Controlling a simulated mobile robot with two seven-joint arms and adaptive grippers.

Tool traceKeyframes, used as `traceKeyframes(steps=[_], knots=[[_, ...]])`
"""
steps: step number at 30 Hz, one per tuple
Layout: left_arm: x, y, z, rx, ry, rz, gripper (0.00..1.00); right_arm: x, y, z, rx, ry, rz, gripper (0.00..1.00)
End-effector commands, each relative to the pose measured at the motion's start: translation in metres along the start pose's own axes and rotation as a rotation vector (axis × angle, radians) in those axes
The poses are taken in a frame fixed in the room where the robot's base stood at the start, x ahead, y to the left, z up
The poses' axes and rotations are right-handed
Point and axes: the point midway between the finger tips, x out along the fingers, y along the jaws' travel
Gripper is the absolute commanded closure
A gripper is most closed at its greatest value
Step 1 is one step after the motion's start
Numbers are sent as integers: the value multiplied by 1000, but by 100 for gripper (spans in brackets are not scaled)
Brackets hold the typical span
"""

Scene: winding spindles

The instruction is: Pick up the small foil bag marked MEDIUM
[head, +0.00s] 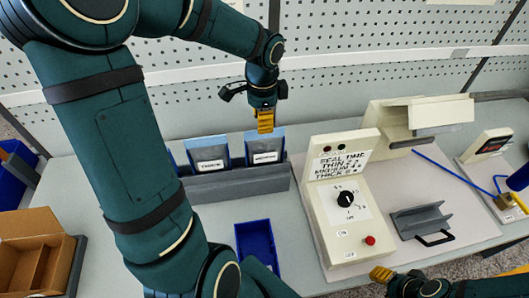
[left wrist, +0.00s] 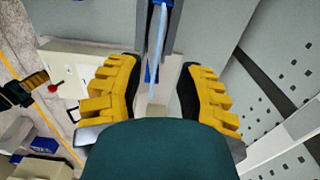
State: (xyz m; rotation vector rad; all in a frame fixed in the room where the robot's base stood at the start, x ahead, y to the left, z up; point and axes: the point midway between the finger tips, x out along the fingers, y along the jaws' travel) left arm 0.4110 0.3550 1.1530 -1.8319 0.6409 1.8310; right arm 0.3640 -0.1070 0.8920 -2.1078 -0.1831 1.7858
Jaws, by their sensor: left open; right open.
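The small foil bag marked MEDIUM (head: 265,150) stands upright in a grey rack (head: 240,184), at its right end; its label is small but seems to read MEDIUM. Another bag (head: 209,155), whose label seems to read THICK, stands to its left. My left gripper (head: 265,121) is open just above the MEDIUM bag, fingers pointing down. In the left wrist view, its open fingers (left wrist: 160,90) have a thin bluish bag edge (left wrist: 157,45) between and beyond them; I cannot tell whether they touch. My right gripper (head: 382,274) is open at the bottom, away from the rack.
A sealing machine (head: 340,215) with a knob and red button stands right of the rack. A blue tray (head: 257,245) lies in front. A grey handled holder (head: 421,221) is at right, a cardboard box (head: 38,225) at left. A pegboard wall (head: 330,65) stands behind.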

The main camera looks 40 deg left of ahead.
Motion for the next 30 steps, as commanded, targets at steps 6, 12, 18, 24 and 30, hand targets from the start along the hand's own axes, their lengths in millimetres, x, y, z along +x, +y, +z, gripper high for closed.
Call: traceKeyframes(steps=[6, 12, 18, 24, 30], knots=[[33, 5, -4, 0, -1, 4, 63, 3, 1, 0, 0, 0, 0, 53], [43, 5, -4, 0, 0, 1, 63, 4, 1, 0, 0, 0, 1, 53], [43, 5, -4, 0, 0, 1, 64, 4, 1, 0, 0, 0, 1, 53], [43, 5, -4, 0, 0, 1, 100, 4, 1, 0, 0, 0, 1, 53], [43, 5, -4, 0, 0, 1, 100, 4, 1, 1, 0, 0, 1, 53]])
